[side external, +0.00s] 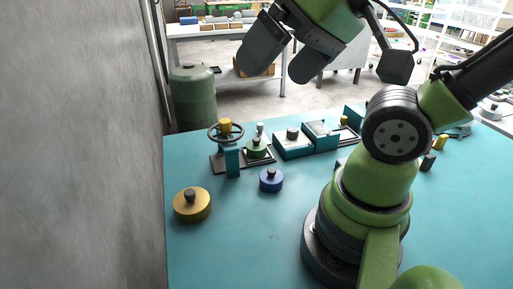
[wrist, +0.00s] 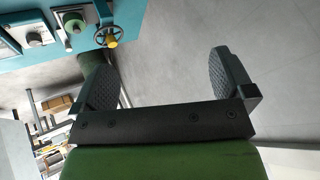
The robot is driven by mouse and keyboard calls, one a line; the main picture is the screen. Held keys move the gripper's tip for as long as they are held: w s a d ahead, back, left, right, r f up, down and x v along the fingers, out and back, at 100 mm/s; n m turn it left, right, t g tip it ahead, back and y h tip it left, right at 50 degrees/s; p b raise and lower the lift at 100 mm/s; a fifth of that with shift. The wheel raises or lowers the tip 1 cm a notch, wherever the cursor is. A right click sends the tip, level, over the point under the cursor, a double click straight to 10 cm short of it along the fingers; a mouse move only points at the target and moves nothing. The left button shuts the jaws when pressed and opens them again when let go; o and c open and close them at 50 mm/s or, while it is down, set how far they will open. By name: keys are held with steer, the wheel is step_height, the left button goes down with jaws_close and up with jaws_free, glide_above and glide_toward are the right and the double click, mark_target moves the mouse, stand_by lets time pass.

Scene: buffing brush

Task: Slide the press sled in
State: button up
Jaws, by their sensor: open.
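A small press fixture stands at the back left of the teal table in the side view. It has a dark handwheel (side external: 226,131) with a yellow knob, a teal upright (side external: 232,163) and a dark base. A green round piece (side external: 257,151) with a pale knob sits beside the upright; I cannot tell for certain which part is the sled. The handwheel (wrist: 108,37) and green piece (wrist: 70,22) also show at the top left of the wrist view. My gripper (side external: 274,70) is open and empty, high above and well apart from the fixture. Its spread fingers (wrist: 160,68) show in the wrist view.
A teal box with a dark knob (side external: 292,142) and another teal box (side external: 321,134) stand right of the fixture. A blue knobbed disc (side external: 271,181) and a yellow one (side external: 192,205) lie in front. A grey wall (side external: 80,150) borders the left.

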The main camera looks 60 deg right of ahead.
steer(key=shift+c, duration=0.2)
steer(key=shift+w, duration=0.1)
steer(key=c, duration=0.4)
steer(key=w, duration=0.1)
steer(key=w+d, duration=0.1)
steer(key=shift+w+r, duration=0.1)
steer(key=shift+w, duration=0.2)
steer(key=c, duration=0.5)
steer(key=g+h, duration=0.3)
steer(key=h, duration=0.1)
glide_above(260, 124)
steer(key=s+a, duration=0.1)
steer(key=s, duration=0.2)
step_height(260, 124, down, 21)
steer(key=shift+c, duration=0.2)
steer(key=shift+m, duration=0.3)
steer(key=x, duration=0.9)
steer(key=shift+a+f, duration=0.15)
steer(key=shift+f, duration=0.15)
